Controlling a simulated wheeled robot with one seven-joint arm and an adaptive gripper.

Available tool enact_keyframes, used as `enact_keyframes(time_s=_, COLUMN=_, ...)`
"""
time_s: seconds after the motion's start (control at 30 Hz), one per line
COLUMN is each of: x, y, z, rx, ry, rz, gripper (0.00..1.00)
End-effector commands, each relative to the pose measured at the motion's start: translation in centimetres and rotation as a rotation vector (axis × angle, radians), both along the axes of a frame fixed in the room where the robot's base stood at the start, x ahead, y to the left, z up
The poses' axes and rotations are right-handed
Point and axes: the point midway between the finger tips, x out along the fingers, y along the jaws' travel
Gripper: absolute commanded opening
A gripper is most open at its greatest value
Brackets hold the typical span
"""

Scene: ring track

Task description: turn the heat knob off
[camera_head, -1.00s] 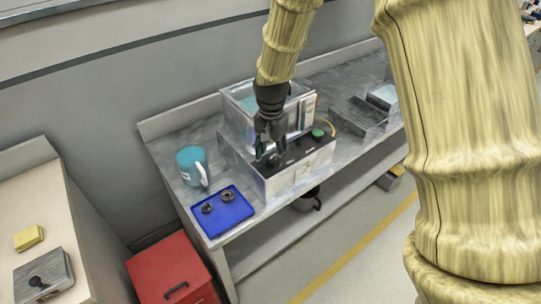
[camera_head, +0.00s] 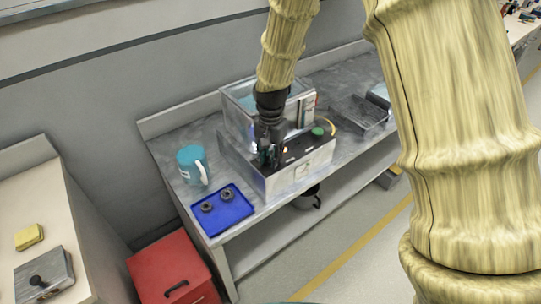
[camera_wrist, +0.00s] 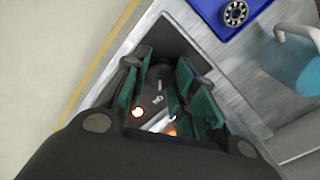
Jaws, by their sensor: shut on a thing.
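The metal heater box (camera_head: 296,178) stands on the bench with a dark control panel (camera_head: 305,145) on top. My gripper (camera_head: 268,157) reaches down from above to the left end of that panel. In the wrist view, my gripper (camera_wrist: 160,88) has its green-padded fingers on both sides of the heat knob, shut on it. A green button (camera_head: 317,132) sits at the panel's right end.
A blue tray (camera_head: 238,218) with dark rings and a teal mug (camera_head: 190,165) stand left of the box. An open clear-walled bath (camera_head: 232,101) is behind the panel. A wire tray (camera_head: 357,113) lies to the right.

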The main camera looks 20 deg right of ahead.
Motion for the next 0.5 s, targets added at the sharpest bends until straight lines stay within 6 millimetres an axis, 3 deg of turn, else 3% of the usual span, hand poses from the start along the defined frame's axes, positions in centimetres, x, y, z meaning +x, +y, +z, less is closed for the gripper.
enact_keyframes(time_s=0.27, x=0.04, y=-0.01, z=0.23, rx=0.000, ry=0.000, rz=0.070, gripper=0.03)
enact_keyframes(time_s=0.5, x=0.04, y=0.00, z=0.35, rx=0.000, ry=0.000, rz=0.242, gripper=0.03)
